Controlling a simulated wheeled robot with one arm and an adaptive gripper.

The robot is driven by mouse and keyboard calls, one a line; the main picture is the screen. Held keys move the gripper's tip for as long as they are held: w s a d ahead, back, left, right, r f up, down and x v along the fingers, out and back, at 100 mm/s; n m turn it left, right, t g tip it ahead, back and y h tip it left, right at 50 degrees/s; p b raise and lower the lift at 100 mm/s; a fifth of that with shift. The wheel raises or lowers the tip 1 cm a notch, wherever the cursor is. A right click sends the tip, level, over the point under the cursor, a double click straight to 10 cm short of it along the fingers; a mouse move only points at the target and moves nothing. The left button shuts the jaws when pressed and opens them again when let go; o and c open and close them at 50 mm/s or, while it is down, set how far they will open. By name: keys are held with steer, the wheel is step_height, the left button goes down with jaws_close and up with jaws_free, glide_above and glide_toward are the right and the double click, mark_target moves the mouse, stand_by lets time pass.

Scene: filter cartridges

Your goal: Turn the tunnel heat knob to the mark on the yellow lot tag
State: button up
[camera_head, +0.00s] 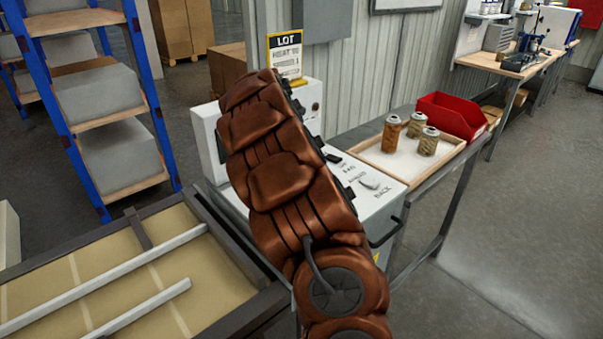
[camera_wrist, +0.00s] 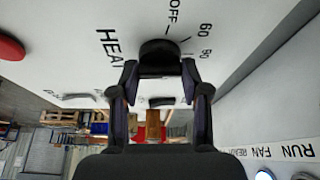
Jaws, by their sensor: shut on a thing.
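The black heat knob (camera_wrist: 159,52) sits on a white panel face in the wrist view, beside the printed words HEAT and OFF and the numbers 60 and 90. My gripper (camera_wrist: 159,68) is shut on the knob, one dark finger at each side. The knob's pointer setting is not clear. My brown arm hides the knob and gripper in the head view.
The white machine (camera_head: 375,207) has FAN, AHEAD and BACK markings. A red button (camera_wrist: 10,47) is on the panel. Right of the machine, a tray (camera_head: 385,177) holds several cartridges beside a red bin (camera_head: 452,116).

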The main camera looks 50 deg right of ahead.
steer(key=shift+m, duration=0.5)
steer(key=shift+f, duration=0.1)
steer(key=o, duration=1.1)
steer(key=shift+o, duration=0.2)
steer(key=v, duration=1.2)
steer(key=shift+w, duration=0.15)
